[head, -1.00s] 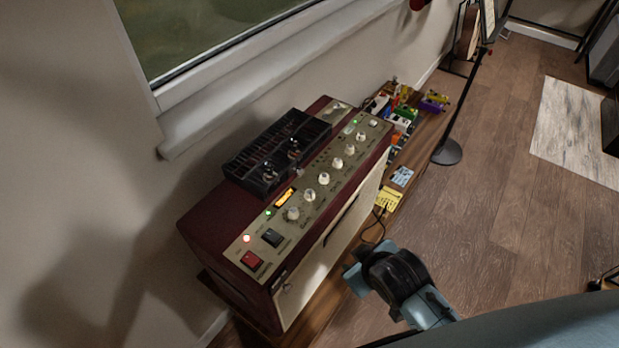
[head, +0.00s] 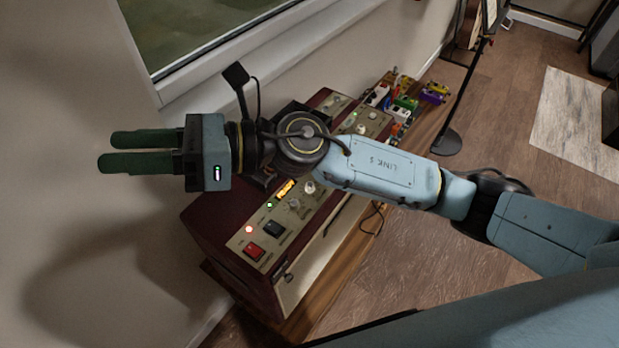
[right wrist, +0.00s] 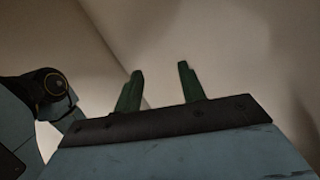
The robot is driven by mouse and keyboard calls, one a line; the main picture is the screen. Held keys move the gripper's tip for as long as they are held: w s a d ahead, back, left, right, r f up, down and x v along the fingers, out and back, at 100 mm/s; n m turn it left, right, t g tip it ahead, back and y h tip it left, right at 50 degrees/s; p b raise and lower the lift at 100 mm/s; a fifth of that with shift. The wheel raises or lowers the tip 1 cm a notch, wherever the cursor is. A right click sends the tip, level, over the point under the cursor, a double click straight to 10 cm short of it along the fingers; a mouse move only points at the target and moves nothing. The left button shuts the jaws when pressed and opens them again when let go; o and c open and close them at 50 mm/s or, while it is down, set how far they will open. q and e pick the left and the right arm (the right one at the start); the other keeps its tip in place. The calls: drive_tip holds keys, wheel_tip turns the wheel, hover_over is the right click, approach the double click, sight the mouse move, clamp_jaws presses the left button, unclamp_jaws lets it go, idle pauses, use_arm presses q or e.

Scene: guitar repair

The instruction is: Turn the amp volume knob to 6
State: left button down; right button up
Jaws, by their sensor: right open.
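The dark red amp (head: 215,223) stands against the wall below the window, with a cream control panel on its top edge. Two pale knobs (head: 294,205) show at the panel's near end, and another knob (head: 361,129) shows at the far end. My right arm hides the knobs between, and I cannot read any dial marks. My right gripper (head: 105,152) reaches across above the amp, with its green fingers pointing left toward the wall, apart and empty. In the right wrist view the fingers (right wrist: 158,85) are spread with only bare wall beyond them. My left gripper is not in view.
A red switch (head: 253,251) and a dark switch (head: 274,228) sit at the panel's near end. Several coloured pedals (head: 404,103) lie beyond the amp. The floor at right is mostly clear.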

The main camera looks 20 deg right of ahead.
wheel_tip(320, 180, down, 4)
drive_tip(key=s+n+g+h, duration=0.1)
drive_tip(key=n+g+h, duration=0.25)
drive_tip(key=n, duration=0.25)
drive_tip(key=n+t+h, duration=0.3)
drive_tip(key=n+h, duration=0.6)
drive_tip(key=h, duration=0.8)
hover_over(310, 185)
wheel_tip(310, 185, down, 11)
wheel_tip(310, 185, down, 13)
drive_tip(key=p, duration=0.2)
drive_tip(key=shift+p, duration=0.3)
clamp_jaws()
